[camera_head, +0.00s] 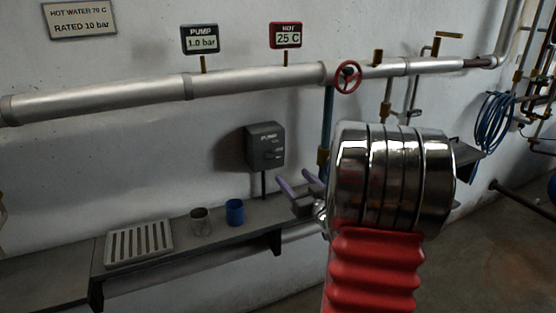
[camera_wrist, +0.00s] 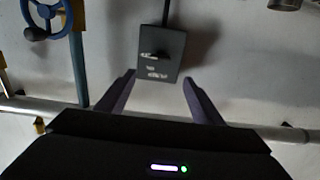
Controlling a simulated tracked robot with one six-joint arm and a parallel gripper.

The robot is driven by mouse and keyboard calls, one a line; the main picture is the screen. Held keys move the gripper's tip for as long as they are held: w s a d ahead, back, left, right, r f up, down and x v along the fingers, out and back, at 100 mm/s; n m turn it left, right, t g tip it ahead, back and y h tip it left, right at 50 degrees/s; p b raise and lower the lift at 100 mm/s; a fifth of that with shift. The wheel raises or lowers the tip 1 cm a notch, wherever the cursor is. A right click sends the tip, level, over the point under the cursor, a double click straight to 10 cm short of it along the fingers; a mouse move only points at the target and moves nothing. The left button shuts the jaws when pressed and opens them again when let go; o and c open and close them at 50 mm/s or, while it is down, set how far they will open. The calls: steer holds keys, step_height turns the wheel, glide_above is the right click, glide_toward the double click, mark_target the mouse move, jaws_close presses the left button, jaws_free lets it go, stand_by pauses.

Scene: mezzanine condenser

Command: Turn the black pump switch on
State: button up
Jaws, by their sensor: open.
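The pump switch is a dark grey box (camera_head: 265,146) on the wall, labelled PUMP, with a small dark knob on its front. In the wrist view the box (camera_wrist: 173,45) appears upside down at upper centre, with its dark knob (camera_wrist: 154,55) and pale lettering visible. The lettering is too small to read, and I cannot tell the knob's setting. My gripper (camera_head: 294,178) is open and empty, its purple fingers to the lower right of the box in the head view. In the wrist view my gripper (camera_wrist: 158,78) has a finger on either side of the box's near edge, apparently apart from it.
A shelf (camera_head: 190,240) below the box holds a slotted tray (camera_head: 140,244), a metal cup (camera_head: 200,222) and a blue cup (camera_head: 235,212). A large pipe (camera_head: 110,98) with a red handwheel (camera_head: 348,78) runs above. A blue handwheel (camera_wrist: 47,15) shows in the wrist view.

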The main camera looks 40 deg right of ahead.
mark_target(274, 157)
steer(key=x, duration=1.3)
steer(key=shift+w+d, duration=0.1)
steer(key=shift+w, duration=0.3)
steer(key=shift+c, duration=0.5)
